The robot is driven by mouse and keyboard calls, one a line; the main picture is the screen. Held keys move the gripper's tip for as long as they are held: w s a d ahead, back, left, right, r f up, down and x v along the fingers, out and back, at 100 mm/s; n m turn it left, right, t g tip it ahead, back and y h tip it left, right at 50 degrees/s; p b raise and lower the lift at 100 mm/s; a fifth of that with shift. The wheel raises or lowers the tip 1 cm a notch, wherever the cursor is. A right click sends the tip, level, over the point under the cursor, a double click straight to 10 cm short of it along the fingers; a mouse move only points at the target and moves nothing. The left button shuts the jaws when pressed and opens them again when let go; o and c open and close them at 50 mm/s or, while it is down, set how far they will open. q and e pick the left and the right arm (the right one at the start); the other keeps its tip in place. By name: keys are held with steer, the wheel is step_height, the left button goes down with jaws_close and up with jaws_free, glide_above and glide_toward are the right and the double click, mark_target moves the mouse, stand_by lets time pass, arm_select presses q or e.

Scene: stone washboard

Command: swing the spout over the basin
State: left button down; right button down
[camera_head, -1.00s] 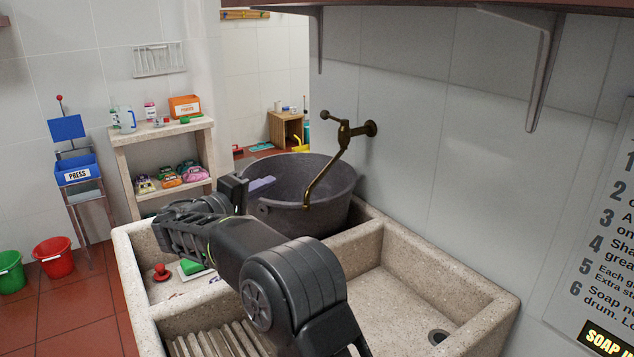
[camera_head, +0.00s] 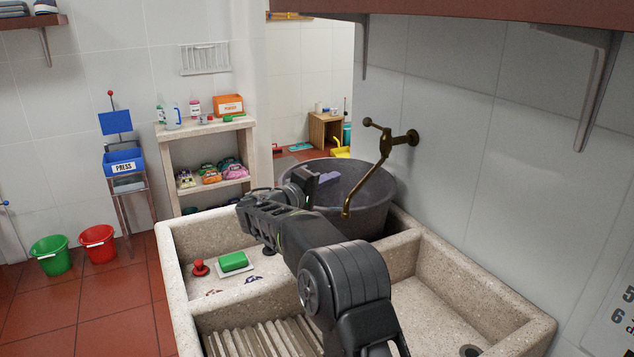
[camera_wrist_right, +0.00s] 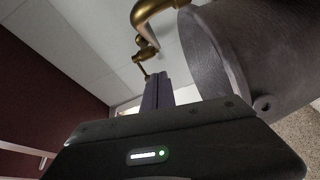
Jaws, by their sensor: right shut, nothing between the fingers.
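The brass tap is fixed to the wall at the right, and its thin spout (camera_head: 368,187) slants down and left. The spout's end hangs over the dark grey tub (camera_head: 375,215). The spout also shows at the top of the right wrist view (camera_wrist_right: 146,12). The stone basin (camera_head: 437,262) is to the right of and in front of the tub. My right gripper (camera_head: 335,177) is shut and empty over the tub, just left of the spout and apart from it in the head view. Its purple-grey fingers (camera_wrist_right: 157,82) point toward the tap. My left gripper is not in view.
My right arm crosses above the stone sink. A shelf bracket (camera_head: 598,85) hangs at the upper right. Green and red buckets stand on the floor.

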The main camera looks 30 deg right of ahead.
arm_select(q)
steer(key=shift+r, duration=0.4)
arm_select(e)
steer(key=s+d, duration=0.2)
steer(key=s, duration=0.1)
steer(key=shift+s+d+f, duration=0.1)
steer(key=shift+d+f, duration=0.3)
